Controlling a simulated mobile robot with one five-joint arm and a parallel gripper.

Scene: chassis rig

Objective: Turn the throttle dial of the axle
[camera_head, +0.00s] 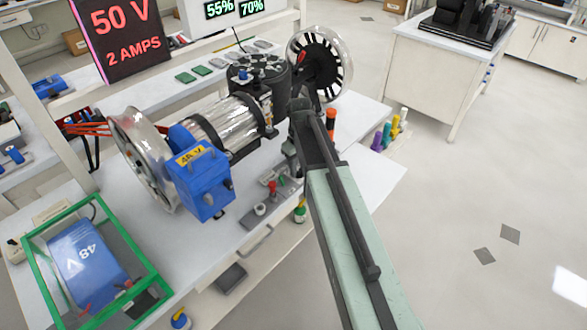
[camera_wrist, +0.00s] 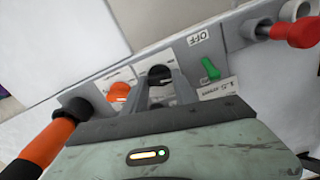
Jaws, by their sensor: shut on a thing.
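In the wrist view my gripper (camera_wrist: 160,84) reaches the control panel, its two dark fingers on either side of a round black dial (camera_wrist: 160,74). The gripper is shut on this dial, and the fingers hide part of it. I take it for the throttle dial, but its label is not readable. In the head view the axle (camera_head: 225,125) lies on the white workbench, with a clear-rimmed wheel at each end and a blue 48 V box (camera_head: 203,182) at its near side. My arm crosses in front of the bench there and hides the fingertips.
On the panel an orange knob (camera_wrist: 118,92) sits left of the dial, a green switch (camera_wrist: 210,68) by an OFF label to the right, and a red-tipped lever (camera_wrist: 295,33) farther right. A green-framed case (camera_head: 148,268) stands at the lower left. The floor at right is clear.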

